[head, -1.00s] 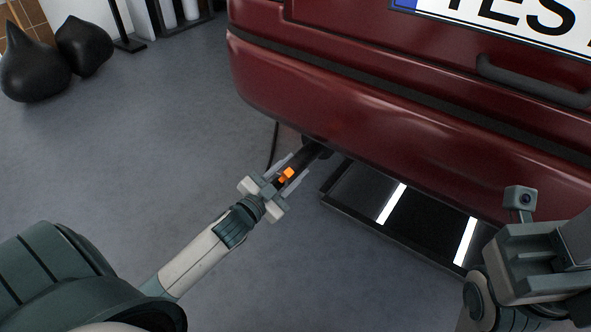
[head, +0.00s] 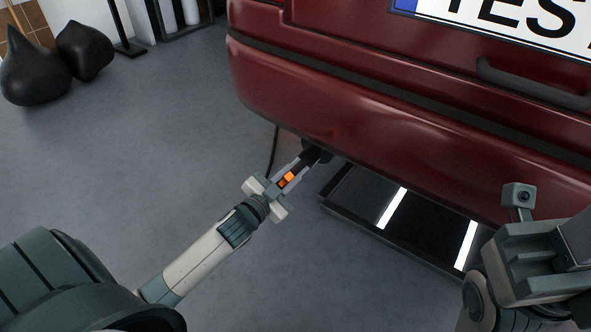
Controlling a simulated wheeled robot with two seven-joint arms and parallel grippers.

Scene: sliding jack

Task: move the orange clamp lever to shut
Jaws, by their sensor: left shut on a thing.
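The orange clamp lever (head: 288,177) is a small bright piece on the dark bar below the red car's bumper. My left gripper (head: 291,171) reaches in from the lower left, with its two fingers along either side of the lever. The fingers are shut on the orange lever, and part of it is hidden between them.
The dark red car (head: 400,120) with a licence plate overhangs the work area. A dark tray with white light strips (head: 350,210) lies on the floor right of the gripper. Black teardrop-shaped bags (head: 35,70) stand at the upper left. The grey floor between is clear.

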